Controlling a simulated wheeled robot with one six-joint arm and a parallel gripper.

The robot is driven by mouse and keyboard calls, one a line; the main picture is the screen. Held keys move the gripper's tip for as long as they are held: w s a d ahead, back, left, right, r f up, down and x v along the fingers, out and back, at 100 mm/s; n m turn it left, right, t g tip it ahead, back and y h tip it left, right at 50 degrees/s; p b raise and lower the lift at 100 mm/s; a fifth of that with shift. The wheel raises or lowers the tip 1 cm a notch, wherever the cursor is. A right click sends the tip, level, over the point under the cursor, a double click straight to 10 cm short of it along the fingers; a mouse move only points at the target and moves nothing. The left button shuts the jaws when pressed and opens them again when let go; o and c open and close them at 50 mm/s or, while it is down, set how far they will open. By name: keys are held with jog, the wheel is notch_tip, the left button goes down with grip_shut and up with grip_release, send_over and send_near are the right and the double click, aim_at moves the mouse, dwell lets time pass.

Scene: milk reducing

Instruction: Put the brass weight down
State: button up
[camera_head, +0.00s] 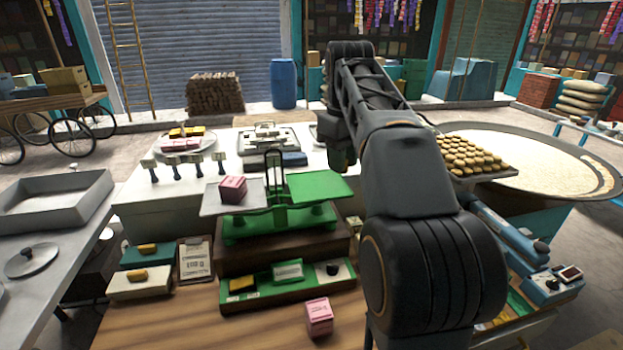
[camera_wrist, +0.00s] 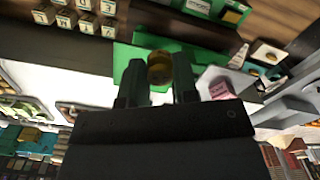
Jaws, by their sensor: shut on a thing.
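My gripper (camera_wrist: 157,85) is shut on the brass weight (camera_wrist: 160,68), a small round yellowish piece between the two fingers in the wrist view. The green pan (camera_wrist: 205,48) shows behind it there; I cannot tell whether the weight touches the pan. In the head view my arm comes down from above to the right of the balance, and the weight cannot be made out. The green balance (camera_head: 272,226) has a bare green pan (camera_head: 318,188) on the right and a pale pan (camera_head: 214,206) on the left, with a pink block (camera_head: 232,189) on it.
A green tray (camera_head: 258,301) with small items lies in front of the balance. Another pink block (camera_head: 318,317) stands on the wooden table beside it. Several stamp-like pieces (camera_head: 176,171) stand behind the left pan. A tray of round brown pieces (camera_head: 468,155) is at the right.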

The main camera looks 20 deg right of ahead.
jog(key=w+f+p, duration=0.3)
jog(key=w+f, duration=0.1)
jog(key=w, duration=0.5)
send_over(311, 192)
jog(key=s, duration=0.1)
notch_tip(311, 192, down, 4)
jog(key=shift+d+f, duration=0.15)
jog(key=shift+w+f, duration=0.25)
jog(key=shift+f, duration=0.05)
jog(key=f, duration=0.1)
jog(key=f+p, duration=0.1)
jog(key=f, duration=0.1)
jog(key=shift+w, duration=0.35)
jog(key=shift+f, duration=0.45)
jog(key=shift+f, duration=0.1)
jog(key=o, duration=0.9)
jog(key=shift+o, duration=0.2)
